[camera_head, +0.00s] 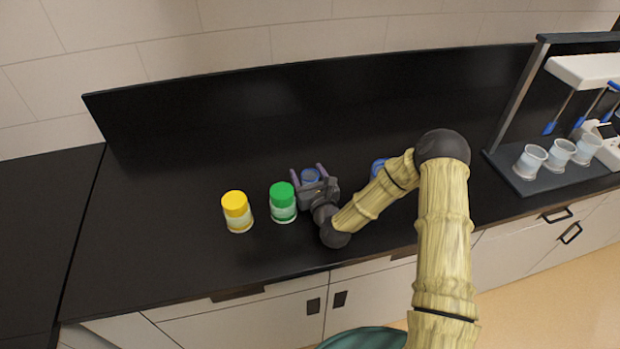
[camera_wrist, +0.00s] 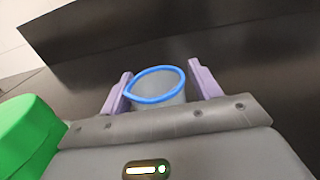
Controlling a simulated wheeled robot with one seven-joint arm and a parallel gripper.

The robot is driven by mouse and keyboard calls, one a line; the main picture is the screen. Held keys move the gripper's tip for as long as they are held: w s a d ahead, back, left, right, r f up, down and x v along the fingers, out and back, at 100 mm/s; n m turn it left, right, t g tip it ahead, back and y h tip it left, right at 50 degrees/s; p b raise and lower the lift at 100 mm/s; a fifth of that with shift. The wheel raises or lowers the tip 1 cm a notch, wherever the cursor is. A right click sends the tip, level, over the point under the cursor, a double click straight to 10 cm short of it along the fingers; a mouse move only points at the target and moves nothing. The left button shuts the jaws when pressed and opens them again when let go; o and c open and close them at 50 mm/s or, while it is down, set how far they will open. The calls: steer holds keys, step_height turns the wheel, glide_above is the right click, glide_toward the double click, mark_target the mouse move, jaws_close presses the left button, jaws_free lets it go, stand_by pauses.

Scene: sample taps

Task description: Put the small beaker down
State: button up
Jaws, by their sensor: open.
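The small beaker (camera_wrist: 158,84) has a blue rim and stands between the two purple fingers of my gripper (camera_wrist: 160,88) in the wrist view. A dark gap shows on its right side, and its left side is close to the left finger. In the head view, my gripper (camera_head: 308,174) is low over the black counter, with the small beaker (camera_head: 310,177) between its open fingers. The beaker looks upright. Its base is hidden by my gripper, so contact with the counter is not clearly visible.
A green-lidded jar (camera_head: 283,202) stands just left of my gripper, and a yellow-lidded jar (camera_head: 237,211) farther left. Another blue-rimmed vessel (camera_head: 378,168) is partly hidden behind my arm. A rack with several cups (camera_head: 530,162) stands at right. The counter (camera_head: 170,180) is clear at left.

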steer(key=shift+r, duration=0.25)
steer(key=shift+s+d+f, duration=0.1)
steer(key=shift+s+f, duration=0.1)
steer(key=shift+s, duration=0.1)
steer(key=b+v, duration=0.2)
steer(key=v, duration=0.9)
steer(key=shift+s+d+r, duration=0.1)
steer(key=shift+s, duration=0.1)
steer(key=shift+w, duration=0.15)
steer(key=shift+r, duration=0.1)
